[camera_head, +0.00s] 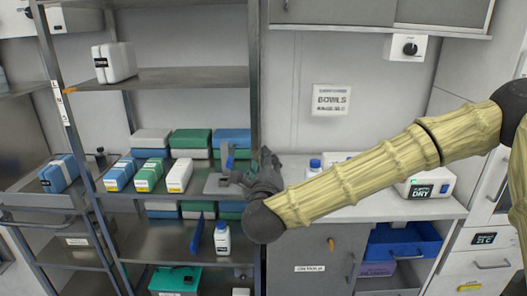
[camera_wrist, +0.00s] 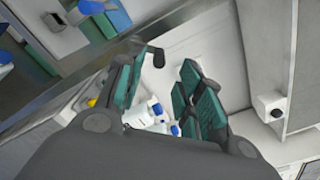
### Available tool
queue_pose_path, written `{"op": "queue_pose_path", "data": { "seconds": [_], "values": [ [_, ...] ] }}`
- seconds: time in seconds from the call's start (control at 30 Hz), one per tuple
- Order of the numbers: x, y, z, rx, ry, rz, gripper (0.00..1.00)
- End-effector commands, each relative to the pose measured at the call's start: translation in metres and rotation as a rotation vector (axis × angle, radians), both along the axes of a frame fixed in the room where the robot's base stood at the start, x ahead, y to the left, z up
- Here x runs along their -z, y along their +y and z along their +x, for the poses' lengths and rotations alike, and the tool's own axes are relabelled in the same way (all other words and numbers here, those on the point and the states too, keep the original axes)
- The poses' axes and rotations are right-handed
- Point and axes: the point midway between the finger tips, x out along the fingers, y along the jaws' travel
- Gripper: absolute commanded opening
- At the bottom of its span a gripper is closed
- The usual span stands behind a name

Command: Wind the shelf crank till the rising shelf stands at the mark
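A grey metal block with an upright blue handle (camera_head: 230,158), which looks like the shelf crank, sits at the right end of the middle shelf in the head view. The blue handle (camera_wrist: 91,6) also seems to show at the top left of the wrist view. My gripper (camera_head: 255,172) is just right of it, apart as far as I can tell. In the wrist view my gripper (camera_wrist: 165,78) is open, with nothing clearly held between its fingers. An upper shelf (camera_head: 180,78), perhaps the rising one, carries a white box.
A rack post (camera_head: 254,80) stands close to my gripper. A white counter (camera_head: 375,208) with bottles and a device lies to the right.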

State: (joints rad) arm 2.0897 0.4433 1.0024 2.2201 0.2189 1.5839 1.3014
Motion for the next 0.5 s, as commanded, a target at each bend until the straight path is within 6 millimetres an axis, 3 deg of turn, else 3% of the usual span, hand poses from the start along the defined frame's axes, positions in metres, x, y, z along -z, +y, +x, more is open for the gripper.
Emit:
{"op": "queue_pose_path", "data": {
  "seconds": [0.2,0.5],
  "values": [
    [-0.002,0.000,0.036,0.001,0.001,-0.002,0.37],
    [0.000,0.000,0.066,-0.001,0.001,-0.002,0.37]
  ]
}}
